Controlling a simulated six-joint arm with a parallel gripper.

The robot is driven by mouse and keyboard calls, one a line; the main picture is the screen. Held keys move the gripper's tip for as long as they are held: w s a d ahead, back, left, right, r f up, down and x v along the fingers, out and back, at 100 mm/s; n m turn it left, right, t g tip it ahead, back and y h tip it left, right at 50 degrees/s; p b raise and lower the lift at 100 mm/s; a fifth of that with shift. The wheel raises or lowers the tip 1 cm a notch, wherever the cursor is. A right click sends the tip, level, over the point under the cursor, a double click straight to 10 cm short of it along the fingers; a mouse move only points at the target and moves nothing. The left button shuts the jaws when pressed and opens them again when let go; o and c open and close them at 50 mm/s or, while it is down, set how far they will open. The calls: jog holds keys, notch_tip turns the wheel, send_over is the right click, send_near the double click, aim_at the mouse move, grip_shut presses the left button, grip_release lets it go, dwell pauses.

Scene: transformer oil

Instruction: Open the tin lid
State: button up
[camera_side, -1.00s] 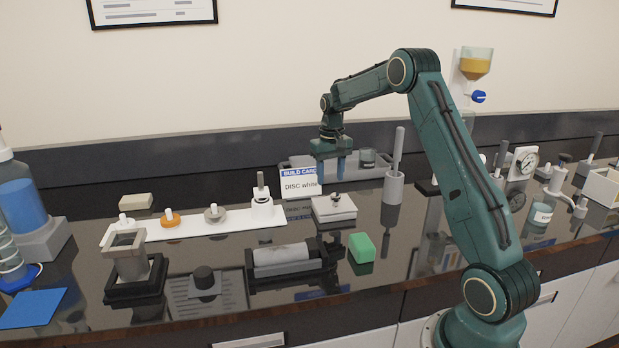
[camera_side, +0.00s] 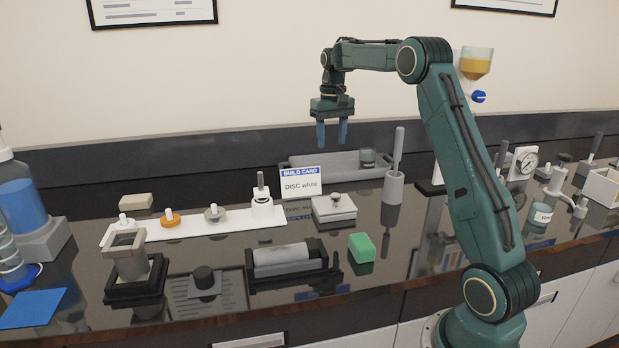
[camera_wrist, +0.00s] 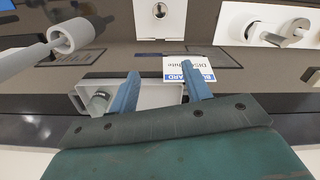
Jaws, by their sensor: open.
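The tin (camera_side: 334,211) is a low pale box with a flat lid and a small dark knob (camera_side: 336,197), standing on the dark bench beside the build card. The lid looks seated on it. In the wrist view, the tin (camera_wrist: 172,28) shows at the top, cut by the frame edge, with its round knob near the middle. My gripper (camera_side: 332,143) is open and empty, well above the bench and behind the tin. Its blue fingertips (camera_wrist: 158,72) are apart with nothing between them.
A build card (camera_side: 301,184) reading "DISC white" stands left of the tin. A grey tray (camera_side: 310,163) with a small jar (camera_side: 367,158) lies behind. A mortar with pestle (camera_side: 394,185) stands right, and a green block (camera_side: 361,247) lies in front.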

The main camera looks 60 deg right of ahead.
jog(key=shift+r, duration=1.3)
jog(key=shift+a, duration=0.1)
jog(key=s+a+r+n+t, duration=0.15)
jog(key=s+a+r, duration=0.3)
jog(key=a, duration=0.55)
jog(key=s+a+r+n+t, duration=0.1)
jog(key=s+a+r+n, duration=0.15)
jog(key=s+a, duration=0.45)
jog(key=s+a+f+n+t, duration=0.1)
jog(key=s+a+f, duration=0.2)
jog(key=s+a, duration=0.3)
jog(key=s+a+f+n+t, duration=0.1)
jog(key=s+a+f+t, duration=0.1)
jog(key=s+a+f, duration=0.2)
jog(key=s+a, duration=0.3)
jog(key=s, duration=0.2)
jog(key=shift+s+a, duration=0.15)
jog(key=shift+a, duration=0.1)
